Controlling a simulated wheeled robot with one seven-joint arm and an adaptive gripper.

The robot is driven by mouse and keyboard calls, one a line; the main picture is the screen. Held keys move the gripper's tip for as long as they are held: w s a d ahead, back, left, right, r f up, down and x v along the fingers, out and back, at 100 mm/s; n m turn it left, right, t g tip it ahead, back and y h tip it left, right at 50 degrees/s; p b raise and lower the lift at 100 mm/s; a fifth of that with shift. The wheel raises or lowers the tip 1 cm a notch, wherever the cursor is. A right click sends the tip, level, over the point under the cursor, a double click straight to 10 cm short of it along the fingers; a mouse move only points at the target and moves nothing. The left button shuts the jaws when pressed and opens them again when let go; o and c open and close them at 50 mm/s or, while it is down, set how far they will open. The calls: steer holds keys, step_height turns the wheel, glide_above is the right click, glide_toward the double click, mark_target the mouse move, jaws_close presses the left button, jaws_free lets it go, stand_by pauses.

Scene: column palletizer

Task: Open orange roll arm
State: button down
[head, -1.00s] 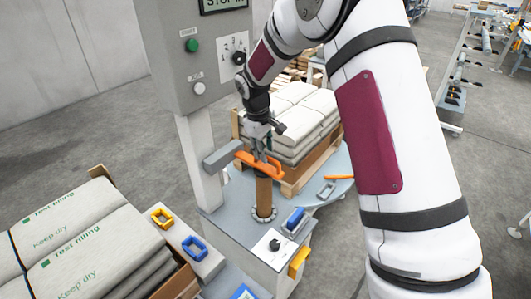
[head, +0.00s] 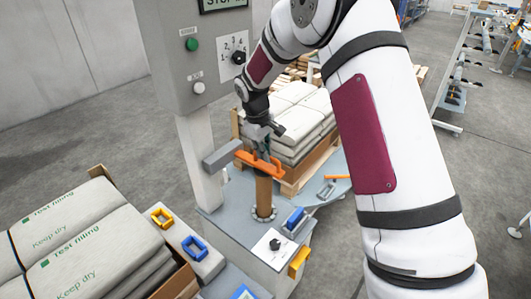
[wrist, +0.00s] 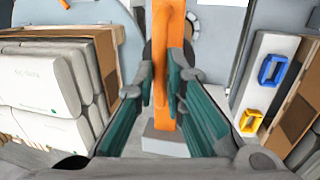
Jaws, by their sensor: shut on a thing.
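The orange roll arm (head: 257,163) lies across the top of a brown roll (head: 263,195) that stands upright on the grey machine table. A grey block (head: 222,153) sits at the arm's left end by the post. My gripper (head: 265,148) comes down on the arm from above. In the wrist view the orange arm (wrist: 177,75) runs between the two green fingers of my gripper (wrist: 162,95), which is shut on it. The fingers partly hide the arm in the head view.
A grey control panel (head: 190,60) on a post (head: 200,165) stands left of the arm. Stacked sacks (head: 300,115) lie behind, and more sacks (head: 75,240) lie at front left. Yellow (head: 161,218) and blue (head: 194,249) handles are nearby.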

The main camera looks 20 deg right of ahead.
steer(key=shift+w+a+r+g+h+b, duration=0.35)
steer(key=shift+w+r+g+b, duration=0.1)
steer(key=shift+r+b, duration=0.25)
steer(key=shift+w+a+r+g+h+b, duration=0.25)
steer(key=shift+w+r+g+h+b, duration=0.15)
steer(key=shift+r+b, duration=0.25)
steer(key=shift+w+a+r+g, duration=0.1)
steer(key=shift+r+g, duration=0.15)
steer(key=shift+r, duration=0.15)
steer(key=c, duration=1.7)
jaws_free()
steer(key=shift+o, duration=0.2)
step_height(320, 180, up, 10)
